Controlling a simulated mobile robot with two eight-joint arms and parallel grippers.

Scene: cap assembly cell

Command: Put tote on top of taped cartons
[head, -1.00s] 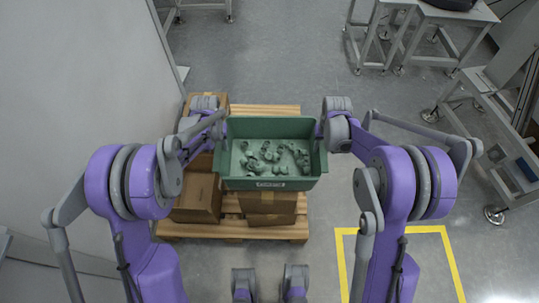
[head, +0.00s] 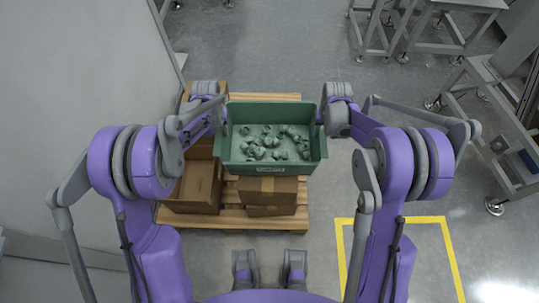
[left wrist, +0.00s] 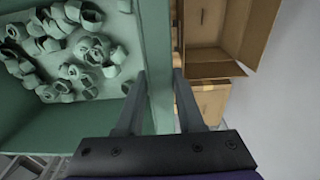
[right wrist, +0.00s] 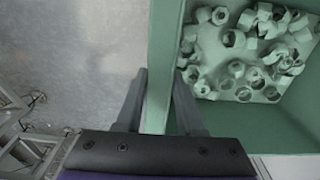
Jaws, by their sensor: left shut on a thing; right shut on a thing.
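The green tote (head: 270,169) holds several small grey-green caps (head: 270,143) and hangs between my two arms above the pallet. My left gripper (left wrist: 155,85) is shut on one side wall of the tote. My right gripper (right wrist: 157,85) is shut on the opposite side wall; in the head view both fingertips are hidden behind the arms. Taped cartons (head: 268,190) are stacked on the pallet, just below the tote's near edge in the head view, partly hidden by it. I cannot tell the gap between tote and cartons.
A wooden pallet (head: 236,222) carries the cartons. An open-topped carton (head: 196,190) stands left of the taped ones, and it shows in the left wrist view (left wrist: 215,65). A wall panel is at left, metal tables (head: 430,35) at the back right. Yellow tape marks the floor at right.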

